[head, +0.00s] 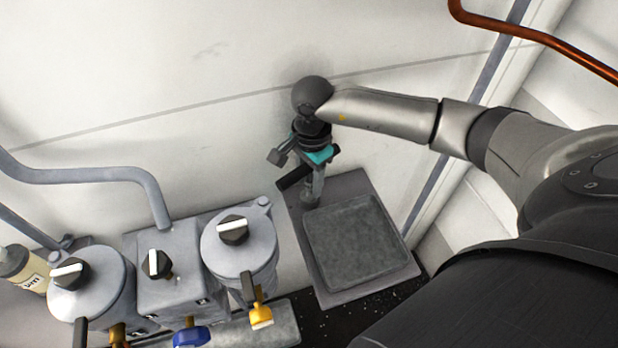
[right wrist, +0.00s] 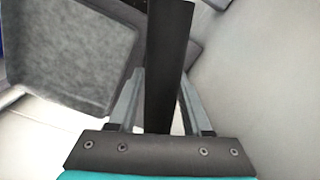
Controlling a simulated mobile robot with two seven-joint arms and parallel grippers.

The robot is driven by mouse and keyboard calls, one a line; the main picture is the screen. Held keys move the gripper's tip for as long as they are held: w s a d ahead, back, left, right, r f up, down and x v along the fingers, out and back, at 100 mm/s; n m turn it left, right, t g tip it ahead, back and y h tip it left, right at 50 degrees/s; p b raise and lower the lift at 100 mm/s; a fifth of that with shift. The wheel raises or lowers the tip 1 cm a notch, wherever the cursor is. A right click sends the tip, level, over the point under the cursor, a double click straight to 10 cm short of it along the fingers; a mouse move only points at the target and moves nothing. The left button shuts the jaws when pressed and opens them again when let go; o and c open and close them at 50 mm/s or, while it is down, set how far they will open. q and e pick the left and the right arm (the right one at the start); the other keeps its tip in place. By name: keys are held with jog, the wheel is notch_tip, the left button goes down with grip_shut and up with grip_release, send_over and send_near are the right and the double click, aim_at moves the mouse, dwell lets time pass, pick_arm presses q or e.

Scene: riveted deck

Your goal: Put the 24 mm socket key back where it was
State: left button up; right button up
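My right gripper (head: 298,176) is in the middle of the head view, in front of the pale wall, pointing down above the back left corner of a grey plate. A straight black bar (right wrist: 168,50), which looks like the socket key's handle, lies between its two fingers in the right wrist view. The fingertips appear to press on both sides of it. The bar (head: 292,179) also shows as a short dark piece at the fingers in the head view. Its socket end and any size mark cannot be made out. My left gripper is out of view.
The grey plate (head: 326,288) carries a raised square grey pad (head: 358,240) with nothing on it. To its left stand several grey housings with black-and-white knobs (head: 234,230) and coloured valve handles (head: 260,317). A grey pipe (head: 90,175) and a copper pipe (head: 540,37) run along the walls.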

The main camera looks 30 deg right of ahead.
jog(key=shift+o, duration=0.5)
jog(key=shift+r, duration=0.1)
notch_tip(320, 180, up, 12)
jog(key=shift+d, duration=0.15)
jog(key=shift+s, duration=0.1)
dwell(0.4)
